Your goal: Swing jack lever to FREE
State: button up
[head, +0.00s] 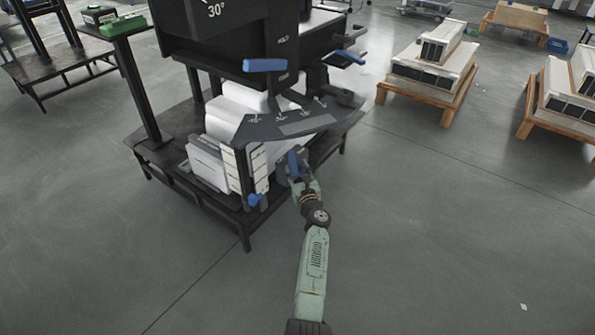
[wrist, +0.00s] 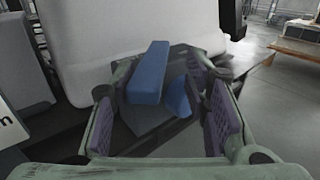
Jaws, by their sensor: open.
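A blue lever handle (wrist: 150,72) stands between the open fingers of my gripper (wrist: 158,92) in the wrist view, nearer the left finger. A smaller blue part (wrist: 179,97) shows to its right, near the right finger's pad. In the head view, my gripper (head: 299,178) is low at the front of the dark lift machine, at a blue handle (head: 295,160) below a curved plate (head: 290,122). The fingers look apart around the handle; contact is unclear. No FREE mark is legible, and which handle is the jack lever is not certain.
Other blue handles (head: 264,65) (head: 345,57) sit higher on the machine, and a blue knob (head: 254,199) lower left. White blocks (head: 232,110) stand behind my gripper on the dark platform (head: 215,199). Pallets (head: 430,86) stand at right. The floor in front is clear.

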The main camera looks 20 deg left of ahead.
jog(key=shift+r, duration=0.1)
notch_tip(320, 180, up, 10)
jog(key=shift+f, duration=0.1)
dwell(0.5)
dwell(0.4)
